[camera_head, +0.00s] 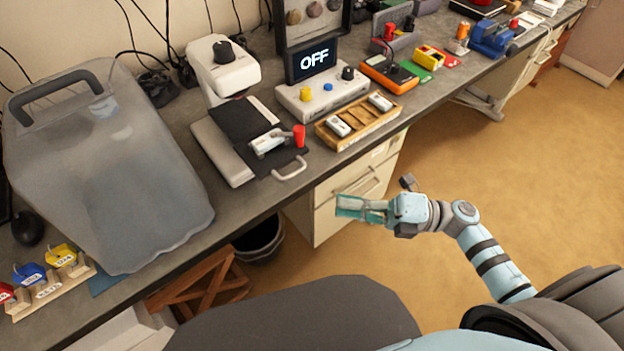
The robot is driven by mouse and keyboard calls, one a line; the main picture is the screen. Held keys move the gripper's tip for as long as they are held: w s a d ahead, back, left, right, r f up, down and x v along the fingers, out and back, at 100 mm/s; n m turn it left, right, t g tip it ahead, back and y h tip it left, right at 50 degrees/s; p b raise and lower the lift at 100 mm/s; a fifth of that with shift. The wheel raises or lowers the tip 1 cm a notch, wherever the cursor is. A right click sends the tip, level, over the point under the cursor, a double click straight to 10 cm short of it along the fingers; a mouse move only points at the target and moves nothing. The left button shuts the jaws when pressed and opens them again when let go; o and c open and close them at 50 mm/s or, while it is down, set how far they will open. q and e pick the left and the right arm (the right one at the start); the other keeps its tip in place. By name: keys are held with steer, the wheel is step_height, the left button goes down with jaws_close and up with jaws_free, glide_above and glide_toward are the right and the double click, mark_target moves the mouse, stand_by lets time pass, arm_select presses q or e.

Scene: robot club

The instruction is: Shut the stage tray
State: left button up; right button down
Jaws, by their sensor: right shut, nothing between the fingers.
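The stage tray is a flat black plate (240,118) on the pale base (220,150) of a white device (222,70) with a black knob. Its front part sticks out toward the bench's front edge, with a pale loop handle (290,170) at the front. A small white and grey piece (267,142) lies on the tray, and a red cylinder (299,136) stands at its right edge. My right gripper (350,206) is shut and empty, in front of the bench, to the right of and below the handle, apart from it. My left gripper is not in view.
Right of the tray are a wooden holder (358,122) with white pieces and a control box (322,95) whose screen reads OFF. Drawers (355,190) sit below the bench. Open floor (500,170) lies right.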

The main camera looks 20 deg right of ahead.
steer(key=w+a+r+p, duration=0.1)
steer(key=w+a, duration=0.4)
steer(key=a, duration=0.1)
steer(key=shift+w, duration=0.3)
steer(key=shift+r, duration=0.1)
